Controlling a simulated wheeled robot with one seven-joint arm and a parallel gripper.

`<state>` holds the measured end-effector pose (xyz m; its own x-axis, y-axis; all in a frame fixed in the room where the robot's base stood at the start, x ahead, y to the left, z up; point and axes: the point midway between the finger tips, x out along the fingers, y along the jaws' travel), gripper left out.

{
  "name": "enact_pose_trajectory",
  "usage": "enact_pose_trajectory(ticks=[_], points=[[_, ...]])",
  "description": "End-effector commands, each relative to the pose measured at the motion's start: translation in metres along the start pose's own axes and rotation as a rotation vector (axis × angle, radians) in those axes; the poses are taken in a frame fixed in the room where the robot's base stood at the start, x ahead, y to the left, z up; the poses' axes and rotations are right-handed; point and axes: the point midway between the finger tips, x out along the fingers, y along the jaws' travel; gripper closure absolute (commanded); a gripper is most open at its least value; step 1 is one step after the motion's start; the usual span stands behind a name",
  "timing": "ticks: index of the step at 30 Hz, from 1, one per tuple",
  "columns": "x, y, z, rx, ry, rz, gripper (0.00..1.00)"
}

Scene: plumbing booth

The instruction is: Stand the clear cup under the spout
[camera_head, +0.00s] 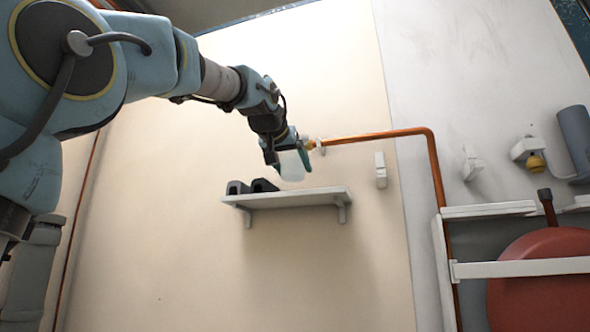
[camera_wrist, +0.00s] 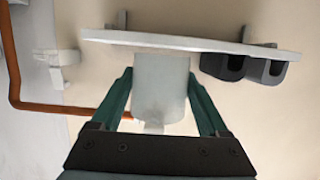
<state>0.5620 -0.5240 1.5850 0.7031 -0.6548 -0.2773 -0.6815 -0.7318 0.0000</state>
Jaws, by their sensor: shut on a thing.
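The clear cup (camera_wrist: 160,80), pale and translucent, is between the two teal fingers of my gripper (camera_wrist: 160,75) in the wrist view. My gripper is shut on it. In the head view the cup (camera_head: 292,170) hangs from my gripper (camera_head: 289,160), a little above the white shelf (camera_head: 300,199) and apart from it. A yellow fitting (camera_head: 309,144) at the left end of the copper pipe is close by my gripper at upper right; the spout's opening cannot be made out. The shelf edge (camera_wrist: 190,42) crosses the top of the wrist view.
Two dark holders (camera_head: 252,187) stand on the shelf's left part; its right part is bare. The copper pipe (camera_head: 380,135) runs along the wall and bends down. A white wall bracket (camera_head: 380,170) is right of the shelf. A red tank (camera_head: 540,280) stands at lower right.

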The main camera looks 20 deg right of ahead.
Motion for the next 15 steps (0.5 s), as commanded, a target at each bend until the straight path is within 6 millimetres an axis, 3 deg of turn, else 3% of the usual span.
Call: enact_pose_trajectory(ticks=[15], points=[[0.023, 0.0, -0.008, 0.0, 0.0, 0.0, 0.89]])
